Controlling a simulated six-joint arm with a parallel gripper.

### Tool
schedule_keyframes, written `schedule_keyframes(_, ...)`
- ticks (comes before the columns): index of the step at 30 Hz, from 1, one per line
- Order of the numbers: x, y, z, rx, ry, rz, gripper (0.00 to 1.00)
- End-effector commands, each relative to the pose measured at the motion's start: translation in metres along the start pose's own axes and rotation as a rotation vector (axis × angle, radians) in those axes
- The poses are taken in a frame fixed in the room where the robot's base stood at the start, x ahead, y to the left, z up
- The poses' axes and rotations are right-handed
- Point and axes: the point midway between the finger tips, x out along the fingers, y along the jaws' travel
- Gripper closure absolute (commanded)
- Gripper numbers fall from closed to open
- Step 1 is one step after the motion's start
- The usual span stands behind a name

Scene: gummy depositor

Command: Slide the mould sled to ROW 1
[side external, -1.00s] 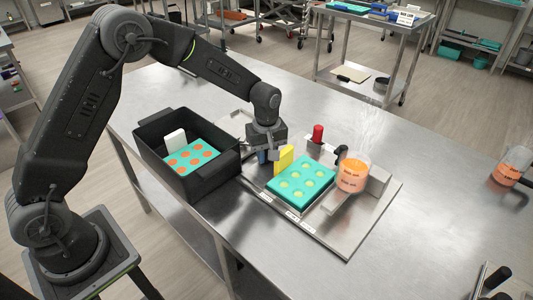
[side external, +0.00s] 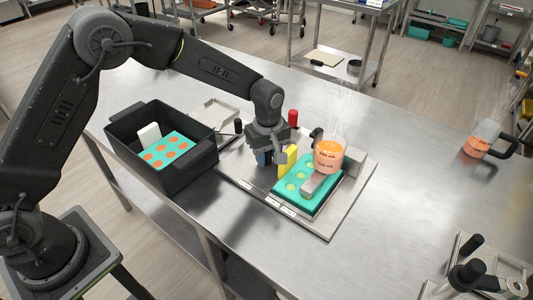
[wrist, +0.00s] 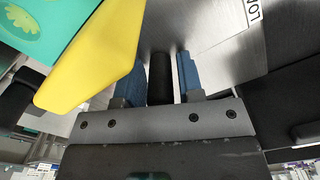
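The teal mould (side external: 293,188) lies on its sled on a steel base plate (side external: 322,229). A yellow upright piece (side external: 289,159) stands at its left end. The mould's right part is under the clear depositor hopper (side external: 328,156), which holds orange liquid; a steel bar hides some cavities. My gripper (side external: 268,157) is at the left end, beside the yellow piece. In the wrist view, the blue fingers of my gripper (wrist: 160,85) close on both sides of a black upright handle (wrist: 160,72). The yellow piece (wrist: 92,55) and mould (wrist: 30,25) show at upper left.
A black bin (side external: 187,180) on the left holds a teal mould with orange fillings and a white block. A red knob (side external: 293,118) stands behind the sled. Small white labels (side external: 272,203) line the plate's front edge. The table's right side holds a jug (side external: 481,138).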

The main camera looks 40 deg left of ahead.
Motion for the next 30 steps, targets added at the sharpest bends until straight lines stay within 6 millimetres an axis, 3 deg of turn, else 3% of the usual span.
schedule_keyframes(4, 0.000, 0.000, 0.000, 0.000, 0.000, -0.001, 0.51)
schedule_keyframes(14, -0.005, 0.000, 0.000, 0.000, 0.000, 0.000, 0.51)
schedule_keyframes(17, -0.018, 0.000, -0.001, 0.000, 0.001, 0.002, 0.51)
schedule_keyframes(30, -0.111, 0.000, 0.000, 0.000, 0.001, 0.003, 0.51)
